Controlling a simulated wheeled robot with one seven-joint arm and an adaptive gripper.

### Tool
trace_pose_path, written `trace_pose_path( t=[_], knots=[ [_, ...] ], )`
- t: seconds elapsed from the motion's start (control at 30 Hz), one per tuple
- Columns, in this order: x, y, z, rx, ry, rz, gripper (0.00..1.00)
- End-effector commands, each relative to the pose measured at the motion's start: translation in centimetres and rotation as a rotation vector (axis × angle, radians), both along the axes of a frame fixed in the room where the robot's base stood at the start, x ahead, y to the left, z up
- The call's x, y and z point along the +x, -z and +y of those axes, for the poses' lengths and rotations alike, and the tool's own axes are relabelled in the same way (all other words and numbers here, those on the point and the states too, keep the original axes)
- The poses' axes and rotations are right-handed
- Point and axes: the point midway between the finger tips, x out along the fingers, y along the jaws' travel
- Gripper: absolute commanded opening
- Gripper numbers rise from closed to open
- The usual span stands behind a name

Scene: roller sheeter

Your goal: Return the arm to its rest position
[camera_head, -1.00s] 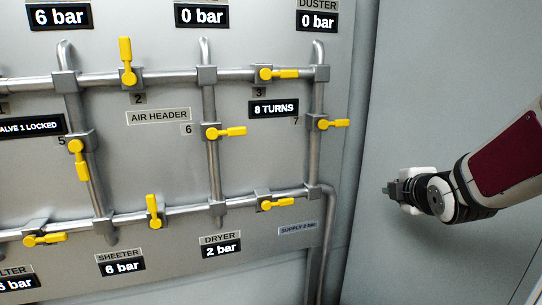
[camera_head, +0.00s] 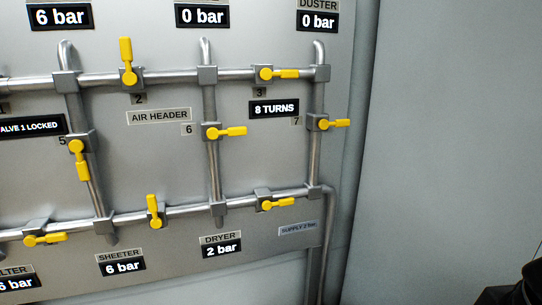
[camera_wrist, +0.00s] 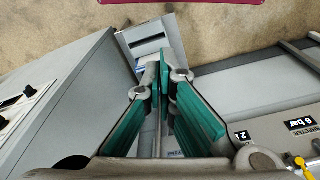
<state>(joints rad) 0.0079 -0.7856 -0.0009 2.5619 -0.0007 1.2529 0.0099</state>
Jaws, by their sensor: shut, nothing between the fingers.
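My gripper (camera_wrist: 162,85) shows in the wrist view with its green-padded fingers closed together at the tips and nothing between them. In the head view only a dark part of my arm shows at the bottom right corner; the gripper is outside that view. The valve panel (camera_head: 165,165) fills the left and middle of the head view, with grey pipes and several yellow valve handles. My arm is apart from the panel there. In the wrist view an edge of the panel (camera_wrist: 265,115) shows at the right, with a yellow handle (camera_wrist: 302,165) at the bottom right.
A plain grey wall (camera_head: 450,130) lies right of the panel in the head view, with free room before it. A vertical pipe (camera_head: 322,250) runs down the panel's right edge. In the wrist view a grey cabinet (camera_wrist: 75,90) stands at the left and brown floor (camera_wrist: 230,35) shows beyond.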

Motion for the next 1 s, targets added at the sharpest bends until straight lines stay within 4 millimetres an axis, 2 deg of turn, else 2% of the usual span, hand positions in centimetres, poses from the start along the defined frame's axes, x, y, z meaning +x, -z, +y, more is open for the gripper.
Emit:
trace_pose_path(
  t=[0.03, 0.37, 0.7, 0.83, 1.0],
  knots=[
    [0.1, -1.1, 0.0, -0.001, -0.003, -0.013, 0.00],
    [0.6, -6.3, -0.1, -0.004, -0.011, -0.094, 0.00],
    [0.3, -14.0, -0.2, -0.009, -0.015, -0.212, 0.00],
    [0.2, -15.6, -0.2, -0.009, -0.017, -0.240, 0.00],
    [0.3, -16.1, -0.2, -0.010, -0.017, -0.253, 0.00]
  ],
)
